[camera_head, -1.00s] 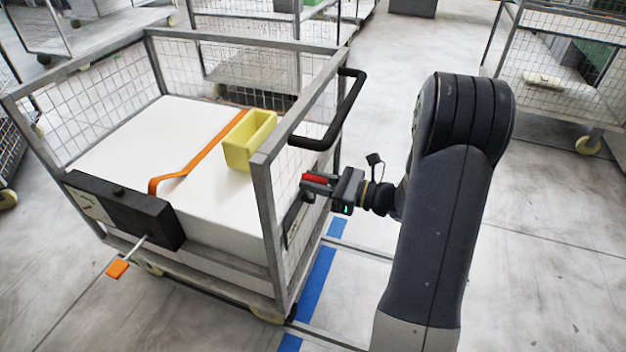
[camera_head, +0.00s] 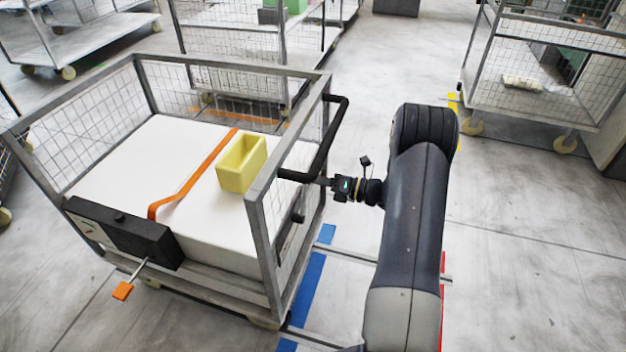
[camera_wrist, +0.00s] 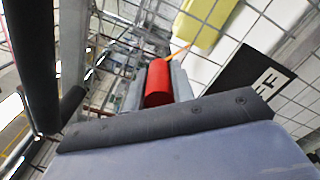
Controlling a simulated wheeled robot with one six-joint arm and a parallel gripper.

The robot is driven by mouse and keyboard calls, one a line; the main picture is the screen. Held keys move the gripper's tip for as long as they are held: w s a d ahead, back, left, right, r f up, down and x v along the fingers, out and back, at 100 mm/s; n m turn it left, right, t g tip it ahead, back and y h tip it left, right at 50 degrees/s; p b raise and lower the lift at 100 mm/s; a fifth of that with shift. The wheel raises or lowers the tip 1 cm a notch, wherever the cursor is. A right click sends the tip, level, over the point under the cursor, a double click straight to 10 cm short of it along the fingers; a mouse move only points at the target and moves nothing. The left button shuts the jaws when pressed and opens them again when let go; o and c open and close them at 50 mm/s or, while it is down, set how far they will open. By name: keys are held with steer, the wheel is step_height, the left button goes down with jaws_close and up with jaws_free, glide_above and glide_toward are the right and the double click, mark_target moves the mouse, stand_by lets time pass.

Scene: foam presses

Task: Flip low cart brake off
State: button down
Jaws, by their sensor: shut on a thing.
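The cart (camera_head: 262,255) is a grey mesh-sided frame holding a large white block. My gripper (camera_head: 322,182) is at its right side, beside the black push handle (camera_head: 325,140); the handle and mesh partly hide its fingers in the head view. In the wrist view my gripper (camera_wrist: 157,72) is shut on a red brake lever grip (camera_wrist: 158,84), which sits between the two grey fingers. A black plate (camera_wrist: 252,82) with white letters, "FF" readable, is to the right of the grip. The lever's lower part is hidden.
A yellow bin (camera_head: 240,165) and an orange strap (camera_head: 195,175) lie on the white block (camera_head: 130,150). A black box (camera_head: 120,230) with an orange-tipped rod is on the cart's front. Other mesh carts (camera_head: 540,75) stand behind.

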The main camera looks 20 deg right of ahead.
steer(key=shift+w+d+f, duration=0.3)
steer(key=shift+w+f, duration=0.05)
steer(key=shift+w, duration=0.1)
stand_by(0.3)
steer(key=c, duration=1.2)
jaws_free()
steer(key=shift+w+d, duration=0.1)
steer(key=v, duration=1)
steer(key=shift+s+d+b, duration=0.25)
steer(key=shift+d+b, duration=0.05)
steer(key=shift+b, duration=0.15)
